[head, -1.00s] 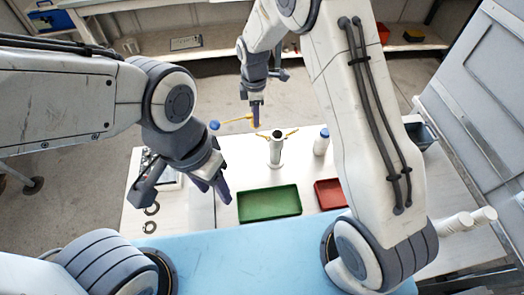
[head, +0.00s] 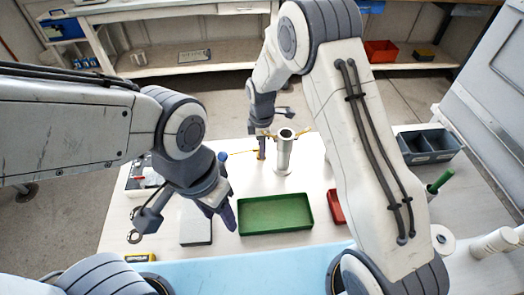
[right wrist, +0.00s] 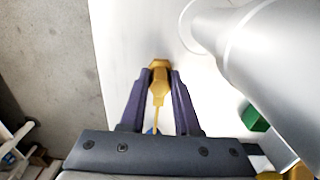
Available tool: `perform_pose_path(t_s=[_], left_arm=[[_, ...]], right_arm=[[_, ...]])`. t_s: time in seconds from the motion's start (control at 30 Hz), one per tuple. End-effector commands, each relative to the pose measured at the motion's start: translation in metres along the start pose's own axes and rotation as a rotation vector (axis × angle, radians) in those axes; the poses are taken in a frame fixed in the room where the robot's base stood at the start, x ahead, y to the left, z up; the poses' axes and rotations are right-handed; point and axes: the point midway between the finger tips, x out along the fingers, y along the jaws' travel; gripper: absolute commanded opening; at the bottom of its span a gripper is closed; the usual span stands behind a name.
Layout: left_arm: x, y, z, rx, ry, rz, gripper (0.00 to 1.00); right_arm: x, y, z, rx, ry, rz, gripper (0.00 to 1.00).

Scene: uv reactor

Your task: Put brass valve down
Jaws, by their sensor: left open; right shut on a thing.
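My right gripper (head: 262,153) is shut on the brass valve (head: 240,153), low over the white table just left of the metal column (head: 284,156). In the right wrist view, the brass valve (right wrist: 158,86) sits between the two dark fingertips (right wrist: 160,76), with its thin stem pointing back toward the palm. Whether the valve touches the table cannot be told. The large metal column (right wrist: 260,60) stands to the right there. My left gripper (head: 222,212) is open and empty, left of the green tray (head: 275,231).
A red tray (head: 335,207) is partly hidden by my right arm. A grey divided bin (head: 428,155) stands at the right. A blue-capped item (head: 223,157) is close to the valve's left end. A grey block (head: 196,229) lies near my left gripper. Bare table lies behind the green tray.

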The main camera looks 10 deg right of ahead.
Motion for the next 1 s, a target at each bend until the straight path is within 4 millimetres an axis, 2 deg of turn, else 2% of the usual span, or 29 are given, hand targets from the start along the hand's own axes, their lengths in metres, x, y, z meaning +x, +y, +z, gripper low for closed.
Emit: perform_pose_path(t_s=[0.23, 0.27, 0.3, 0.33, 0.73, 0.87, 1.0], left_arm=[[0.001, 0.000, 0.000, 0.000, 0.001, 0.000, 0.50], [0.001, 0.000, 0.000, 0.000, 0.000, 0.000, 0.50], [0.000, 0.000, 0.000, 0.000, 0.001, 0.000, 0.50], [0.000, 0.000, 0.000, 0.000, 0.001, 0.000, 0.50], [-0.002, 0.000, 0.000, 0.000, 0.001, 0.000, 0.50], [-0.010, 0.001, -0.001, 0.000, 0.000, 0.000, 0.50], [-0.027, 0.002, -0.002, 0.000, 0.001, 0.000, 0.50]], right_arm=[[0.002, 0.000, 0.000, 0.000, 0.000, 0.001, 0.00], [0.002, 0.000, 0.000, 0.000, 0.000, 0.000, 0.34], [0.001, 0.000, 0.000, 0.000, 0.000, 0.001, 0.50], [0.001, 0.000, 0.000, 0.000, 0.000, 0.001, 0.60], [-0.002, 0.000, 0.000, 0.000, 0.000, 0.001, 0.60], [-0.013, 0.000, 0.000, 0.000, 0.000, 0.001, 0.60], [-0.033, 0.000, 0.000, 0.000, 0.000, 0.001, 0.60]])
